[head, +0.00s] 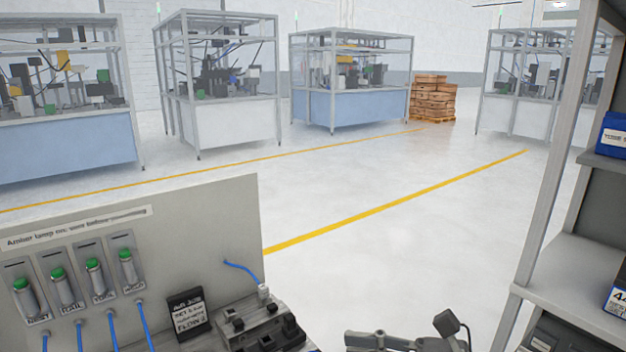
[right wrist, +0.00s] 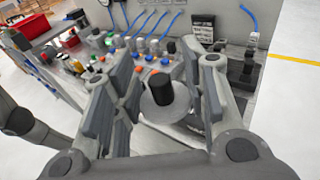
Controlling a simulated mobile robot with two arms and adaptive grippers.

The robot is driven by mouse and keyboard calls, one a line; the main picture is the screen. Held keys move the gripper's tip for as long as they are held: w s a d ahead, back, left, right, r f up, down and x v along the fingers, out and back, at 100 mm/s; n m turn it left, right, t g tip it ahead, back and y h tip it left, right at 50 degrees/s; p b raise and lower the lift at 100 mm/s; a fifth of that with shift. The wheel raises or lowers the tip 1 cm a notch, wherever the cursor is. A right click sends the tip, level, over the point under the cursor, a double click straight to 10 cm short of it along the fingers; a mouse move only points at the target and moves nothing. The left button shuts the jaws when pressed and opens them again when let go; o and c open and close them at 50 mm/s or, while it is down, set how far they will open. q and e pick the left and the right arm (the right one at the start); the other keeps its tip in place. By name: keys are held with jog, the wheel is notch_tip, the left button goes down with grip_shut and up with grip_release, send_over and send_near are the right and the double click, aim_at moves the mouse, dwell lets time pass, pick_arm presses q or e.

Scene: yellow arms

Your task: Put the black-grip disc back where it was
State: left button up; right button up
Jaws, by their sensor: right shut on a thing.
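The black-grip disc (right wrist: 165,112) shows in the right wrist view as a pale grey round disc with a black cylindrical grip (right wrist: 160,90) on top. It sits between the fingers of my right gripper (right wrist: 168,105), which is shut on it. What lies directly under the disc is partly hidden by the disc and fingers. In the head view only part of my right gripper (head: 400,342) shows at the bottom edge, and the disc is not visible there. My left gripper is not in view.
A grey panel (head: 190,225) carries several green-topped units, blue cables and a black label card (head: 188,312). A black connector block (head: 262,325) stands beside it. A shelf rack (head: 575,270) rises on the right. Red bins (right wrist: 33,28) show in the wrist view. Open floor lies beyond.

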jog(key=s+d+f+m+t+h, duration=0.1)
jog(key=d+f+m+t+h, duration=0.1)
jog(key=d+f, duration=0.7)
jog(key=d+m+t, duration=0.1)
jog(key=d+t, duration=0.1)
jog(key=d, duration=0.1)
jog(key=shift+d+f, duration=0.3)
jog(key=shift+d, duration=0.05)
jog(key=shift+a+r, duration=0.1)
jog(key=shift+a, duration=0.05)
dwell(0.6)
jog(key=a+r+n+g+y, duration=0.1)
jog(key=a+r+n+g, duration=0.1)
jog(key=a+g, duration=0.1)
jog(key=a+r+n+g+y, duration=0.1)
jog(key=a+r+n+g, duration=0.1)
jog(key=a+n+g, duration=0.1)
jog(key=a+r+n+g, duration=0.2)
jog(key=a+g, duration=0.2)
jog(key=a, duration=0.2)
jog(key=shift+a+r+n+y, duration=0.3)
jog(key=shift+a+r+y, duration=0.1)
jog(key=w+a+f+n+g+h, duration=0.1)
jog(key=w+a+f+n+g, duration=0.3)
jog(key=f+g, duration=0.1)
jog(key=shift+n+g+h, duration=0.3)
jog(key=shift+g+h, duration=0.1)
jog(key=shift+g, duration=0.4)
jog(key=shift+d+r, duration=0.1)
